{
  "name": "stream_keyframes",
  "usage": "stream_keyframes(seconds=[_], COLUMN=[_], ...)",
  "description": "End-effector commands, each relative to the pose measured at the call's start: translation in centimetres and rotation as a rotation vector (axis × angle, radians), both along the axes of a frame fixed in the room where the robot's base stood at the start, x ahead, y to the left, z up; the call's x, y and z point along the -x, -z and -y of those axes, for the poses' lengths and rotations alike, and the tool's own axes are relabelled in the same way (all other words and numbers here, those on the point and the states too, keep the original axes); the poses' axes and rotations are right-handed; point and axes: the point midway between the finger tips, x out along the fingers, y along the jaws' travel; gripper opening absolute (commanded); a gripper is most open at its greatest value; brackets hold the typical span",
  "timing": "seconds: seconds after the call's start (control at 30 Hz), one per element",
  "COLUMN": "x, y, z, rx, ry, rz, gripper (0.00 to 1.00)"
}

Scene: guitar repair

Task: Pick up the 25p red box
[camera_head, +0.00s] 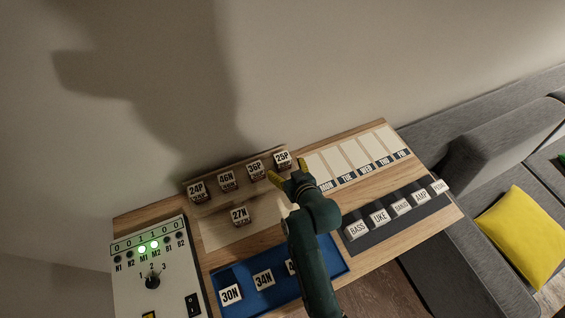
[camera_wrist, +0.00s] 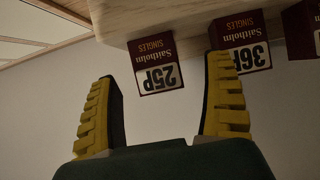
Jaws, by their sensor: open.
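The 25p red box (camera_head: 283,158) stands at the right end of the back row on the wooden bench. In the wrist view the same 25P box (camera_wrist: 156,66) appears upside down, dark red with a white label. It shows between and beyond the fingertips. My gripper (camera_head: 289,178) is open and empty, just in front of the 25P box in the head view. In the wrist view both yellow-padded fingers of my gripper (camera_wrist: 164,105) are spread apart. I see no contact with the box.
The 36P box (camera_head: 255,169) stands just left of the 25P box; in the wrist view it is partly behind the right finger. Boxes 46N (camera_head: 227,180) and 24P (camera_head: 197,191) stand further left. Box 27N (camera_head: 240,216) stands in front. A weekday board (camera_head: 343,160) lies right.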

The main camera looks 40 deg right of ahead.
Motion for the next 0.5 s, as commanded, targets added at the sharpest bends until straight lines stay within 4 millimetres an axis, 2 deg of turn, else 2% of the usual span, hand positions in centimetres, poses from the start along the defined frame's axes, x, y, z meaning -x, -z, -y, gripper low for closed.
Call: stream_keyframes(seconds=[0.1, 0.23, 0.5], x=[-1.5, -3.1, -3.5], y=[1.5, 2.3, 2.4], z=[0.9, 1.6, 1.8], rx=[-0.001, 0.0, 0.0], ry=[0.0, -0.001, 0.0], rz=[-0.001, 0.001, 0.0], gripper=[0.83, 0.83, 0.83])
